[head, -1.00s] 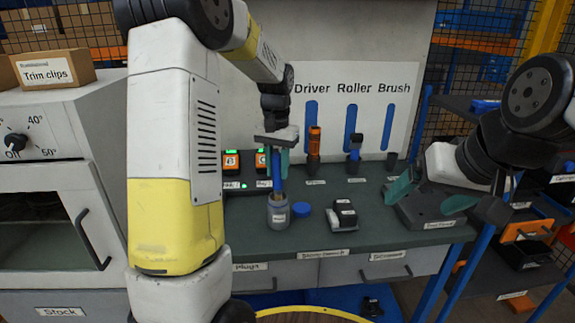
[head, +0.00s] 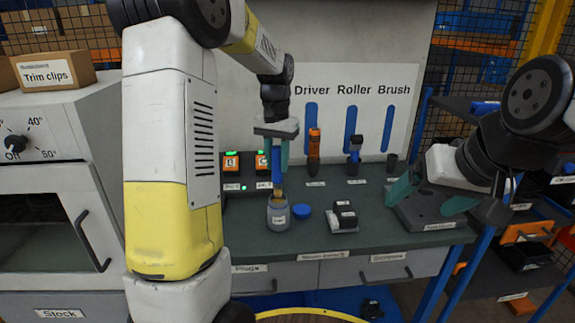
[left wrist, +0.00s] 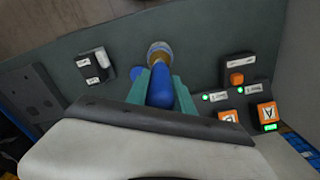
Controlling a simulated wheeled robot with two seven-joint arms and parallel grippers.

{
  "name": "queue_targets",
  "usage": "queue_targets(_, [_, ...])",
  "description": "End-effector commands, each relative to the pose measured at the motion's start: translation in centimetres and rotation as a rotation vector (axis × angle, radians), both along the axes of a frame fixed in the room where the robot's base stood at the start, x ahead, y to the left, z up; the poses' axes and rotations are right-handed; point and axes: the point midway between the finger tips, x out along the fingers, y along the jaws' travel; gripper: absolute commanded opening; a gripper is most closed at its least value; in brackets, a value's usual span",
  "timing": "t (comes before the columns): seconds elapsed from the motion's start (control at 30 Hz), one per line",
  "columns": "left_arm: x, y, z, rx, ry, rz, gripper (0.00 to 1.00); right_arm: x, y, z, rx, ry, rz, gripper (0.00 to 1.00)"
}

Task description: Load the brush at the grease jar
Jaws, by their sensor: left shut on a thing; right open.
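The brush (head: 276,179) has a blue handle and a tan lower end, and hangs upright from my left gripper (head: 277,158). The left gripper is shut on its handle. The grease jar (head: 278,217) is a small grey pot with a pale label, standing open on the bench. The brush's tan end is at the jar's mouth; whether its tip is inside I cannot tell. In the left wrist view the blue handle (left wrist: 160,92) lies between the teal fingers and points at the jar (left wrist: 159,47). My right gripper (head: 430,196) is open and empty at the right.
A blue lid (head: 301,211) lies beside the jar on the green bench top (head: 385,222). A black and white block (head: 343,217) stands to its right. A driver (head: 314,146) and a roller (head: 354,158) stand at the back. Orange units (head: 231,162) stand behind left.

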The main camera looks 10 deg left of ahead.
Motion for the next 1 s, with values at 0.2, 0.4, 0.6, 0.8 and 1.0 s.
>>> queue_targets(0.2, [0.1,0.0,1.8,-0.001,-0.003,-0.001,0.00,0.0,0.0,0.0,0.000,0.000,0.000,0.85])
queue_targets(0.4, [0.0,0.0,3.5,-0.001,-0.003,0.000,0.00,0.0,0.0,0.0,0.000,0.000,0.000,0.85])
queue_targets(0.6, [0.0,0.0,4.2,0.000,-0.001,-0.001,0.00,0.0,0.0,0.0,0.000,0.000,0.000,0.85])
queue_targets(0.8, [0.0,0.0,4.3,0.000,-0.001,-0.001,0.00,0.0,0.0,0.0,0.000,0.000,0.000,0.85])
queue_targets(1.0, [0.0,0.0,4.3,0.000,-0.001,0.000,0.00,0.0,0.0,0.0,0.000,0.000,0.000,0.85])
